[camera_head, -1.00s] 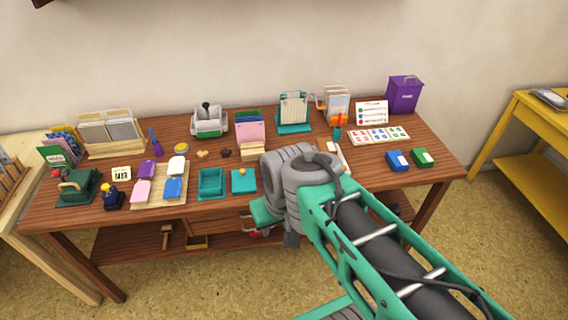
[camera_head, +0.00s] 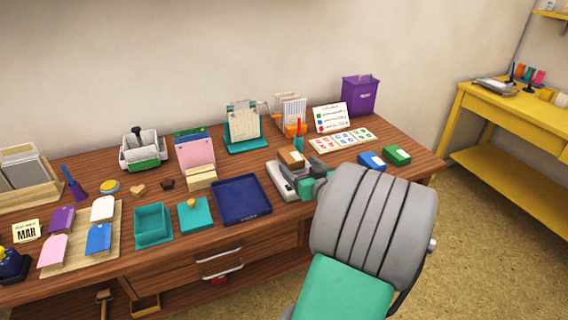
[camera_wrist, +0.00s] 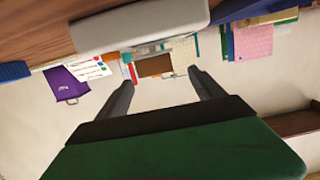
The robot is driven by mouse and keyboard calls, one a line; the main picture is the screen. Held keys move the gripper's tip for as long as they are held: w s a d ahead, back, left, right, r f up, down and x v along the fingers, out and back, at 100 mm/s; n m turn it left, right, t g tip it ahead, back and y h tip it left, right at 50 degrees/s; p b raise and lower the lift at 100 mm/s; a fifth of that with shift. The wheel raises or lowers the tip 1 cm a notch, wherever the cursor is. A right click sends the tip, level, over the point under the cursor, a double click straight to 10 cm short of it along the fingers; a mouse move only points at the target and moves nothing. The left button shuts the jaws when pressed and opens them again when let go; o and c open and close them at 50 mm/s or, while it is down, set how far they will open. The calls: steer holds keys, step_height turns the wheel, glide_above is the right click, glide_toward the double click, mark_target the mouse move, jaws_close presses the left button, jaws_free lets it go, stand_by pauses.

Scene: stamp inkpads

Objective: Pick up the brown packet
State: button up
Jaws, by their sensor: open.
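The brown packet (camera_head: 291,158) is a small box with a pale label, resting on a grey scale-like device (camera_head: 287,184) on the wooden table. In the wrist view, a brown block (camera_wrist: 155,66), likely the packet, shows between and beyond my fingertips. My gripper (camera_wrist: 160,77) is open, with nothing held between its dark fingers. The wrist view looks upside down, so the distance to the packet is hard to tell.
A dark blue tray (camera_head: 241,199) lies left of the device. Blue (camera_head: 371,160) and green (camera_head: 397,155) boxes lie to the right. A purple bin (camera_head: 360,96) stands at the back.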

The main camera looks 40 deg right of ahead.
mark_target(294, 159)
steer(key=shift+w+d, duration=0.15)
steer(key=shift+d, duration=0.2)
steer(key=x, duration=0.7)
steer(key=shift+w+f, duration=0.1)
steer(key=shift+w, duration=0.05)
steer(key=shift+c, duration=0.4)
